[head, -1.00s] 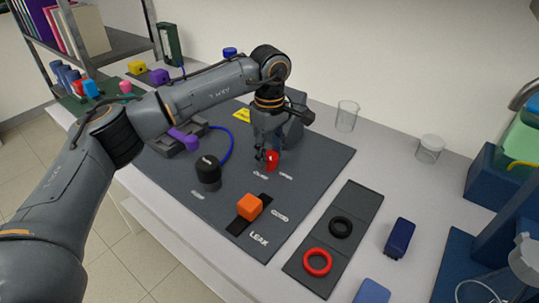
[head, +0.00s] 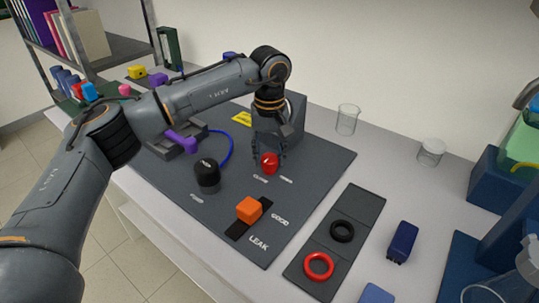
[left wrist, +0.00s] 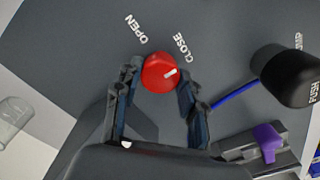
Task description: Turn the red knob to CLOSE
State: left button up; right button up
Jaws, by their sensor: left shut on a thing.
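The red knob (head: 269,163) sits on the dark grey panel (head: 305,185). In the left wrist view the red knob (left wrist: 158,72) has a white mark on its top that points right and slightly up, towards the lower end of the CLOSE label (left wrist: 178,47). The OPEN label (left wrist: 137,29) lies up and left of the knob. My left gripper (head: 269,156) points down over the knob. In the left wrist view its fingers (left wrist: 159,82) are shut on the knob, one on each side. My right gripper is not in view.
The black PUSH knob (head: 208,175) stands left of the red knob. An orange block (head: 249,209) sits on a black slot nearer the front. A blue tube (head: 229,153) and a purple lever (head: 181,142) are further left. Rings lie on a tray (head: 367,200) at right.

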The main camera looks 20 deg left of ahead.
aim_at(270, 157)
pick_arm(q)
jog(key=shift+m, duration=0.3)
jog(key=o, duration=1.1)
jog(key=shift+o, duration=0.2)
notch_tip(270, 157, up, 12)
jog(key=shift+r, duration=0.1)
